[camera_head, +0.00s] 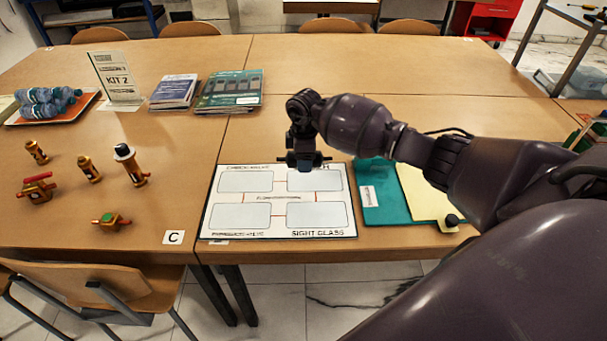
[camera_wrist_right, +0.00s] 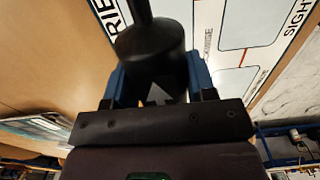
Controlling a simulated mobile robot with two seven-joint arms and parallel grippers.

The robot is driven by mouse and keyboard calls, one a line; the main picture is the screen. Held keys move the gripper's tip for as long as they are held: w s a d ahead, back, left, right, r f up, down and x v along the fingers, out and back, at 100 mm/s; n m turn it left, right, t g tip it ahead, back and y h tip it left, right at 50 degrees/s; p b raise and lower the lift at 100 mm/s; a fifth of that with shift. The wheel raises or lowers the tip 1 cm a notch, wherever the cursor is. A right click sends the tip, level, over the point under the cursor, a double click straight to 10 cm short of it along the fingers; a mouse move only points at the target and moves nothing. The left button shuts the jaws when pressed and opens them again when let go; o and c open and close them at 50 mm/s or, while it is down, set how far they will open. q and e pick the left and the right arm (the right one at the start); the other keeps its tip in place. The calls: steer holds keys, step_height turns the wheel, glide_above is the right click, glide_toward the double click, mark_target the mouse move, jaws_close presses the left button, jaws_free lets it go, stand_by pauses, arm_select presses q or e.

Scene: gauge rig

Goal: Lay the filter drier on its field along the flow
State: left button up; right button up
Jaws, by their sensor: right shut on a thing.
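The filter drier (camera_wrist_right: 150,42) is a dark cylinder with a narrow neck and a light arrow on its body. It shows in the right wrist view between the blue fingers of my right gripper (camera_wrist_right: 155,85), which is shut on it. In the head view my right gripper (camera_head: 305,160) is over the upper right of the white board (camera_head: 280,204), and the drier cannot be made out there. The board has four outlined fields. The lower right one reads SIGHT GLASS; the upper right label is partly hidden by my gripper. The letters RIE show in the wrist view. My left gripper is not in view.
Several brass fittings (camera_head: 90,170) stand and lie on the table left of the board. A teal folder (camera_head: 380,200) with yellow paper lies to its right. Booklets (camera_head: 230,90), a KIT 2 sign (camera_head: 118,80) and an orange tray (camera_head: 75,113) are farther back. The far table is clear.

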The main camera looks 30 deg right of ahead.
mark_target(304, 181)
step_height(304, 181, down, 6)
steer(key=shift+r+b, duration=0.15)
steer(key=shift+b, duration=0.5)
steer(key=o, duration=1.1)
